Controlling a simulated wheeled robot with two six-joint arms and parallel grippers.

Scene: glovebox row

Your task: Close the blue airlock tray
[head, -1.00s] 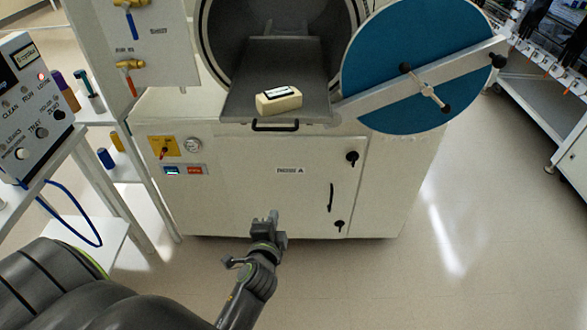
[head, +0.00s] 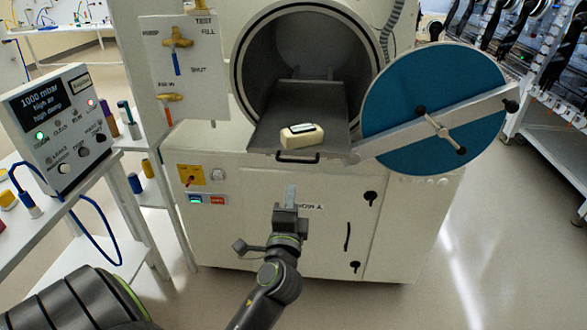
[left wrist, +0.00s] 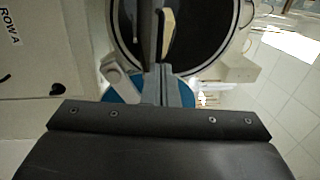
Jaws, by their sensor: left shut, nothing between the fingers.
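The airlock tray (head: 338,98) is a dark grey plate pulled out of the round airlock opening (head: 300,50). A dark handle (head: 297,157) is on its front edge. A cream block with a dark-framed label (head: 302,137) lies on the tray near that edge. The blue round door (head: 425,95) stands open to the right. My left gripper (head: 291,188) is shut and empty, below the tray handle and apart from it. In the left wrist view its fingers (left wrist: 158,75) point toward the opening and overlap the tray area. My right gripper is not in view.
A control box (head: 58,120) with a lit display stands on a white stand at the left. A valve panel (head: 182,65) is beside the opening. The white cabinet front (head: 330,220) is below the tray.

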